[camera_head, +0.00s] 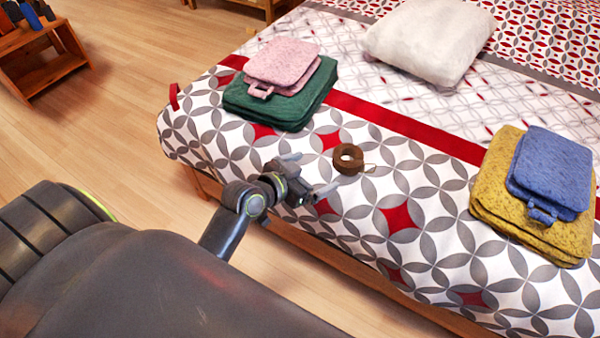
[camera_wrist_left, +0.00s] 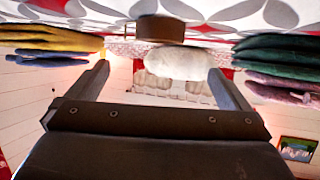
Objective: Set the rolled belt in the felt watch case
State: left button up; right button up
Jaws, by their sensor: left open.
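The rolled belt (camera_head: 348,165) is a brown coil lying on the patterned bed cover, with a thin buckle-like piece at its right. My left gripper (camera_head: 312,173) is open and empty, just left of the belt, its two fingers pointing toward it. In the left wrist view, which is upside down, the belt (camera_wrist_left: 160,28) is ahead, centred between the open fingers (camera_wrist_left: 158,67). A pink felt-like piece (camera_head: 283,62) lies on a green one (camera_head: 265,105), and a blue one (camera_head: 555,170) on a yellow one (camera_head: 495,190). I cannot tell which is the watch case.
The bed (camera_head: 440,225) fills the right side. A white pillow (camera_head: 428,40) lies at the back. A wooden shelf (camera_head: 45,68) stands on the floor at far left. Cover around the belt is clear.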

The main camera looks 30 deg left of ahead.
pick_arm(q)
jog(key=s+a+f+n+g+y, duration=0.1)
jog(key=s+a+f+g, duration=0.15)
jog(key=f, duration=0.35)
jog(key=s+a+f+n+g+y, duration=0.1)
jog(key=s+f, duration=0.3)
jog(key=f, duration=0.2)
jog(key=s+a+f+n+g+y, duration=0.1)
jog(key=s+a+f+g, duration=0.15)
jog(key=f, duration=0.45)
jog(key=s+a+f+g+y, duration=0.1)
jog(key=s+f+g, duration=0.2)
jog(key=s+f, duration=0.6)
jog(key=s+a+f+n+g+y, duration=0.1)
jog(key=s+f+g, duration=0.1)
jog(key=s+f, duration=0.7)
jog(key=s, duration=0.5)
jog(key=shift+a+n+g, duration=0.15)
jog(key=shift+n+g, duration=0.15)
jog(key=shift+g, duration=0.1)
pick_arm(e)
jog(key=shift+s+d+f, duration=0.15)
jog(key=shift+s+f, duration=0.1)
jog(key=shift+f, duration=0.1)
pick_arm(q)
jog(key=shift+w+f, duration=0.1)
